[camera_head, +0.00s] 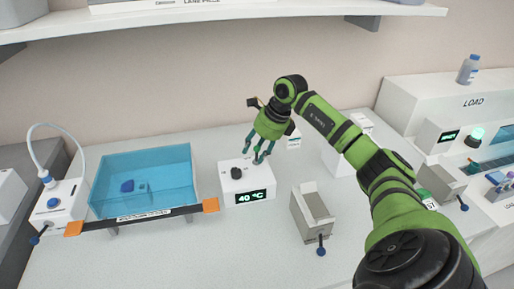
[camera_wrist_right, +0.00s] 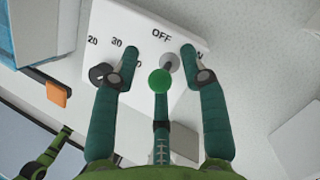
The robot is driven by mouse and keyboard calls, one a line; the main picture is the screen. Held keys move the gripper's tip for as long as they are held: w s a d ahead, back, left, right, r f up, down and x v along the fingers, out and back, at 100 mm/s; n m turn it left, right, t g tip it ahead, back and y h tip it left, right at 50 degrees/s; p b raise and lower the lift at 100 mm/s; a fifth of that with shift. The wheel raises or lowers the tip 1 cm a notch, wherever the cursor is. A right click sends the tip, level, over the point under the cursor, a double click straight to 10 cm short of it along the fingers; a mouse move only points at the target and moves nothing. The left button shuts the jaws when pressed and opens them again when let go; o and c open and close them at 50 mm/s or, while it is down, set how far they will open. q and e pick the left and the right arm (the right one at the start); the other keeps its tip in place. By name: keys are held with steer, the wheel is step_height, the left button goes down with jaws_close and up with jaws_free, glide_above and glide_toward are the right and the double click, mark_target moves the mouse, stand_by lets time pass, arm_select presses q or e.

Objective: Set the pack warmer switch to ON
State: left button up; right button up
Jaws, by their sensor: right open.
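The pack warmer (camera_head: 246,185) is a white box with a dial and a display reading 40 °C, in the middle of the bench. In the right wrist view its top face (camera_wrist_right: 119,17) shows the printed words OFF and, partly hidden by a finger, ON. A grey round switch part (camera_wrist_right: 170,62) sits below OFF; its setting is unclear. My right gripper (camera_head: 260,158) is open over the box. Contact is unclear. A green part, perhaps my left gripper (camera_wrist_right: 45,153), shows at lower left.
The black dial (camera_wrist_right: 102,74) is close beside one finger. A blue water bath (camera_head: 145,180) with an orange-ended bar stands left of the warmer. A grey holder with a blue-knobbed lever (camera_head: 312,212) stands right. The LOAD station (camera_head: 450,110) is farther right.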

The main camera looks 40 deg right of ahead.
steer(key=shift+c, duration=0.4)
jaws_close()
arm_select(q)
steer(key=shift+s+a, duration=0.1)
steer(key=shift+s, duration=0.45)
steer(key=shift+f, duration=0.15)
